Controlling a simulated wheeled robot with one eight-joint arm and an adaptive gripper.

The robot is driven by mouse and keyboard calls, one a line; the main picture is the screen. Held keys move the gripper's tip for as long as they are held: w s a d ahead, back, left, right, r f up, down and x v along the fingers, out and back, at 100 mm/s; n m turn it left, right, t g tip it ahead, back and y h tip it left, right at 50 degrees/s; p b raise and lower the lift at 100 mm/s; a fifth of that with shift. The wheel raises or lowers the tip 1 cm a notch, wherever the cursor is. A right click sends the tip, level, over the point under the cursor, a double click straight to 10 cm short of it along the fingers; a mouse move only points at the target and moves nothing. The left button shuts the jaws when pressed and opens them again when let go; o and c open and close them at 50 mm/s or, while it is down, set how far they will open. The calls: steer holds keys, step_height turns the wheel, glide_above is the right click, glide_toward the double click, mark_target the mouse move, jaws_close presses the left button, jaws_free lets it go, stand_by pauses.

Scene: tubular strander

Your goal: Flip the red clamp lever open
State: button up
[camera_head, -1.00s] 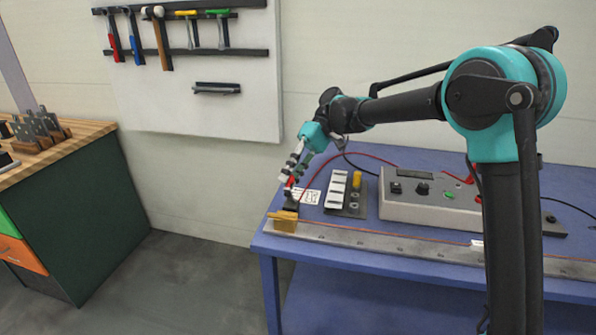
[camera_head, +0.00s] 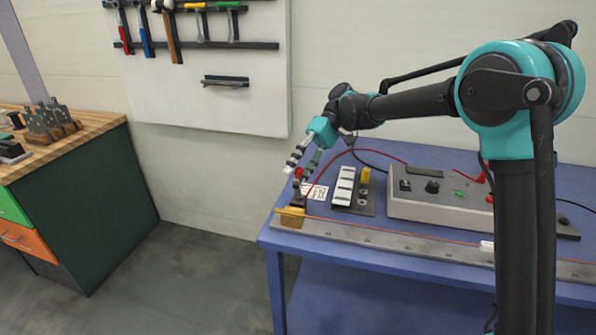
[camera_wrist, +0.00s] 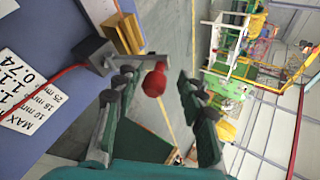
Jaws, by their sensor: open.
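The clamp (camera_wrist: 95,54) is a small dark block beside a brass block (camera_wrist: 122,33) at the table edge. A grey lever bar leads from it to a red knob (camera_wrist: 154,83). In the wrist view my gripper (camera_wrist: 157,76) is open, with one finger on each side of the knob. The left finger is close to the lever bar; I cannot tell whether it touches. In the head view my gripper (camera_head: 296,164) is at the red knob (camera_head: 298,173), above the clamp body (camera_head: 298,196). The knob is partly hidden by the fingers there.
The clamp sits at the left end of a long grey rail (camera_head: 400,245) on the blue table (camera_head: 375,234). Left of the table is open floor.

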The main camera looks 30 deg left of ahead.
step_height(320, 180, up, 10)
stand_by(0.5)
stand_by(0.4)
